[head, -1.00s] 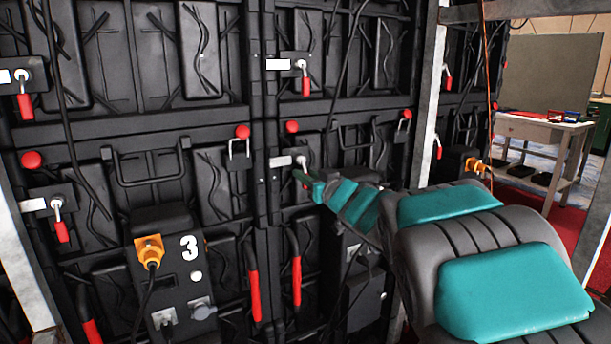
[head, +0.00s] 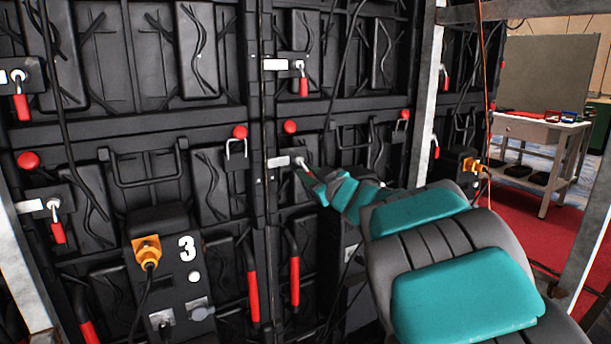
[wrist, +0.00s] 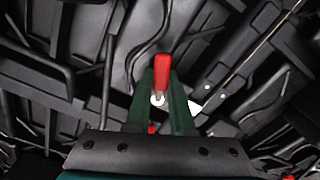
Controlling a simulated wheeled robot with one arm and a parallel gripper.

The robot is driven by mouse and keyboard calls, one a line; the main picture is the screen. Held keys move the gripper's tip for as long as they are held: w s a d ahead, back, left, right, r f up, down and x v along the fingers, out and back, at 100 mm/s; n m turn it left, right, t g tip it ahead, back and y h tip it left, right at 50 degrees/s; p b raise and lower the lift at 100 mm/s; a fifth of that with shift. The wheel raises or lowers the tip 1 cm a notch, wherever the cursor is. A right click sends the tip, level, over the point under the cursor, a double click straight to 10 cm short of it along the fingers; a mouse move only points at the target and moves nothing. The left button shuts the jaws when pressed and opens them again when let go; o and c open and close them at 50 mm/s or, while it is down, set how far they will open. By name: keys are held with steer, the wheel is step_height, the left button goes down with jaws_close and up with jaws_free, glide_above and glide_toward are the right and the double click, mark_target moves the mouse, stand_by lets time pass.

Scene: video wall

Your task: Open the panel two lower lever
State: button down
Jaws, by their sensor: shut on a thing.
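The lower lever is on the dark panel in the middle of the head view, with its pale pivot (head: 300,161) beside a white plate (head: 278,161). My gripper (head: 303,179) reaches it from the lower right and hides most of its handle. In the wrist view the lever's red handle (wrist: 162,68) stands between the two green fingers of my gripper (wrist: 161,82), which are shut on it. The pale pivot (wrist: 158,99) shows between the fingers. The upper lever (head: 303,82) on the same panel hangs straight down.
The panel marked 3 (head: 187,247), with an orange plug (head: 147,252), stands at left. Red curved handles (head: 295,281) are below the lever. A metal post (head: 429,100) rises right of it. Black cables hang nearby. A table (head: 540,135) stands far right.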

steer(key=n, duration=0.3)
steer(key=shift+w+d, duration=0.2)
steer(key=shift+d, duration=0.15)
steer(key=n, duration=0.1)
steer(key=n+b, duration=0.1)
steer(key=n, duration=0.1)
steer(key=r+n, duration=0.1)
steer(key=shift+w+d+b, duration=0.2)
steer(key=shift+d+b, duration=0.1)
steer(key=n, duration=0.2)
steer(key=r+n+b, duration=0.1)
steer(key=n, duration=0.3)
steer(key=shift+w+d+r+b, duration=0.15)
steer(key=shift+r+b, duration=0.1)
steer(key=shift+b, duration=0.15)
steer(key=shift+r, duration=0.1)
steer(key=c, duration=0.8)
jaws_free()
steer(key=shift+v, duration=3.95)
